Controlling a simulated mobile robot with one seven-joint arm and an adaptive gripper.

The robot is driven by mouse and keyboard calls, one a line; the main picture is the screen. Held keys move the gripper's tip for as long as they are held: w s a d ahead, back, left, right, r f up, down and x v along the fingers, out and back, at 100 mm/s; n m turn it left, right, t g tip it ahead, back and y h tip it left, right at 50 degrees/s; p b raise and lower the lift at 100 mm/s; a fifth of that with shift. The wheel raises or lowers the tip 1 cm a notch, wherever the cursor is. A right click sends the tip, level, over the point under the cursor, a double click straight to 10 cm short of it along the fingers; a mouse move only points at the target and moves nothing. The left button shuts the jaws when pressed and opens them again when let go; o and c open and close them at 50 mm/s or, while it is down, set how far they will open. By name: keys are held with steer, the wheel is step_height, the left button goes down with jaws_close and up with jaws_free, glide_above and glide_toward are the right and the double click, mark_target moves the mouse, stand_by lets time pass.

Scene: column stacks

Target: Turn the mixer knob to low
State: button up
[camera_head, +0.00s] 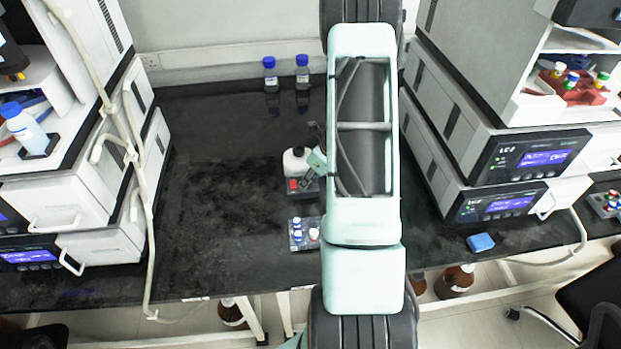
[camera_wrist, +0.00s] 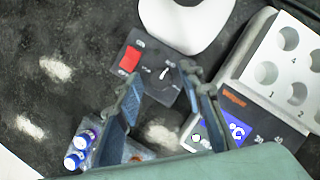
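The mixer shows in the wrist view as a dark control panel with a red switch (camera_wrist: 130,58) and a round white top (camera_wrist: 186,22). Its dark knob (camera_wrist: 163,74) carries a white pointer slanting up and slightly right; the labels around it are too small to read. My gripper (camera_wrist: 165,83) is open, its two fingers apart on either side of the lower part of the knob, with nothing between them. I cannot tell whether they touch the panel. In the head view the mixer (camera_head: 297,163) stands on the black bench, partly hidden by my arm.
A block with numbered wells (camera_wrist: 290,62) and a °C display stands close right of the mixer in the wrist view. A small vial rack (camera_head: 297,243) lies nearer the bench's front edge. Two blue-capped bottles (camera_head: 302,76) stand behind. The bench at left is clear.

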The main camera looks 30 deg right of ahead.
jaws_close()
steer(key=shift+n, duration=0.3)
steer(key=n, duration=0.2)
steer(key=n+y+b, duration=0.1)
steer(key=shift+d+f+n+g, duration=0.1)
steer(key=shift+d+n+g, duration=0.1)
steer(key=shift+n+g, duration=0.2)
steer(key=n+b, duration=0.1)
steer(key=n, duration=0.1)
steer(key=n+g+y, duration=0.1)
steer(key=n, duration=0.1)
steer(key=shift+w+n+y+b, duration=0.1)
steer(key=shift+n+y+b, duration=0.2)
steer(key=shift+b, duration=0.05)
steer(key=n+g+b, duration=0.2)
steer(key=n, duration=0.2)
steer(key=shift+w, duration=0.15)
steer(key=shift+w+n+g+b, duration=0.1)
steer(key=shift+n+g+b, duration=0.65)
steer(key=shift+n, duration=1.75)
steer(key=shift+g, duration=0.25)
